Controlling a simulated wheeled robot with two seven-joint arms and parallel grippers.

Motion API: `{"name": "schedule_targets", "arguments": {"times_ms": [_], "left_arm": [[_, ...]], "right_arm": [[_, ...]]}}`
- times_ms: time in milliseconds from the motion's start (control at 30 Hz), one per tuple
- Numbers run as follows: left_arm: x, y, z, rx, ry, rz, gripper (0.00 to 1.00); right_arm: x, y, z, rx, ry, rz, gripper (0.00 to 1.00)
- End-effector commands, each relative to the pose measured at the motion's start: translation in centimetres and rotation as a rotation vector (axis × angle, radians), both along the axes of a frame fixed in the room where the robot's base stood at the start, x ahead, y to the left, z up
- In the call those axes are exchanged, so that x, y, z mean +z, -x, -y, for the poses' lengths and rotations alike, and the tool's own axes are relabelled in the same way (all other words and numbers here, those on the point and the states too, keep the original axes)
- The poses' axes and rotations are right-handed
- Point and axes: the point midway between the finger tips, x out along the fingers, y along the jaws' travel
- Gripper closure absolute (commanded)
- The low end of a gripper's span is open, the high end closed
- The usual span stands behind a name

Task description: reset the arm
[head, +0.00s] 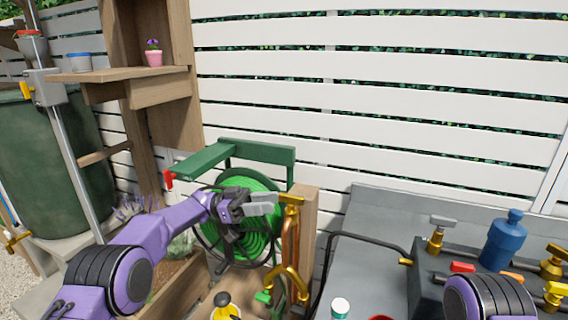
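My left arm reaches in from the lower left. Its gripper (268,204) is in front of the green hose reel (245,215), with its grey fingers pointing right, close to the brass tap handle (291,199) on a wooden post. The fingers are seen from the side and overlap, so I cannot tell whether they are open or touch the handle. Of my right arm only a purple and black link shows at the lower right; its gripper is out of view.
A grey bench (375,215) with a blue bottle (503,240), valves and a black hose fills the right. A wooden shelf (125,73) with a pink flowerpot (153,58) and a green barrel (40,150) stand left. A white slatted fence (400,90) closes the back.

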Motion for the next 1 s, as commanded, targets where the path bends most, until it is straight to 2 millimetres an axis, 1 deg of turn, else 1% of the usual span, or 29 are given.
{"name": "schedule_targets", "arguments": {"times_ms": [33, 67, 100, 167, 200, 267, 300, 367, 400, 467, 500, 567, 600, 667, 700, 767, 800, 833, 867, 900, 1000], "left_arm": [[-2.7, -0.4, 0.1, 0.082, 0.073, -0.068, 0.61], [-4.2, -0.8, 0.0, 0.147, 0.116, -0.107, 0.61], [-6.3, -1.2, -0.2, 0.241, 0.162, -0.162, 0.61], [-9.9, -1.6, -0.9, 0.400, 0.208, -0.253, 0.61], [-12.7, -1.6, -1.6, 0.513, 0.222, -0.318, 0.61], [-17.1, -1.1, -2.9, 0.689, 0.214, -0.421, 0.61], [-19.8, -0.5, -3.9, 0.798, 0.194, -0.486, 0.61], [-23.9, 1.0, -5.4, 0.948, 0.146, -0.579, 0.61], [-26.4, 2.2, -6.5, 1.041, 0.105, -0.639, 0.61], [-30.0, 4.6, -8.1, 1.168, 0.030, -0.724, 0.61], [-32.2, 6.4, -9.2, 1.248, -0.026, -0.780, 0.61], [-35.2, 9.5, -10.9, 1.358, -0.119, -0.860, 0.61], [-36.9, 11.8, -11.9, 1.425, -0.185, -0.913, 0.61], [-39.2, 15.5, -13.5, 1.518, -0.290, -0.987, 0.61], [-40.4, 18.0, -14.5, 1.574, -0.364, -1.036, 0.61], [-41.9, 22.1, -16.0, 1.651, -0.479, -1.105, 0.61], [-42.7, 24.9, -17.0, 1.698, -0.558, -1.152, 0.61], [-43.1, 27.0, -17.7, 1.729, -0.619, -1.183, 0.61], [-43.3, 29.1, -18.3, 1.759, -0.678, -1.215, 0.61], [-43.5, 31.8, -19.1, 1.794, -0.754, -1.255, 0.61], [-43.4, 37.3, -20.7, 1.857, -0.918, -1.331, 0.61]], "right_arm": [[0.0, 0.0, 0.0, 0.000, 0.000, 0.000, 0.32], [0.0, 0.0, 0.0, 0.000, 0.000, 0.000, 0.32], [0.0, 0.0, 0.0, 0.000, 0.000, 0.000, 0.32], [0.0, 0.0, 0.0, 0.000, 0.000, 0.000, 0.32], [0.0, 0.0, 0.0, 0.000, 0.000, 0.000, 0.32], [0.0, 0.0, 0.0, 0.000, 0.000, 0.000, 0.32], [0.0, 0.0, 0.0, 0.000, 0.000, 0.000, 0.32], [0.0, 0.0, 0.0, 0.000, 0.000, 0.000, 0.32], [0.0, 0.0, 0.0, 0.000, 0.000, 0.000, 0.32], [0.0, 0.0, 0.0, 0.000, 0.000, 0.000, 0.32], [0.0, 0.0, 0.0, 0.000, 0.000, 0.000, 0.32], [0.0, 0.0, 0.0, 0.000, 0.000, 0.000, 0.32], [0.0, 0.0, 0.0, 0.000, 0.000, 0.000, 0.32], [0.0, 0.0, 0.0, 0.000, 0.000, 0.000, 0.32], [0.0, 0.0, 0.0, 0.000, 0.000, 0.000, 0.32], [0.0, 0.0, 0.0, 0.000, 0.000, 0.000, 0.32], [0.0, 0.0, 0.0, 0.000, 0.000, 0.000, 0.32], [0.0, 0.0, 0.0, 0.000, 0.000, 0.000, 0.32], [0.0, 0.0, 0.0, 0.000, 0.000, 0.000, 0.32], [0.0, 0.0, 0.0, 0.000, 0.000, 0.000, 0.32], [0.0, 0.0, 0.0, 0.000, 0.000, 0.000, 0.32]]}}
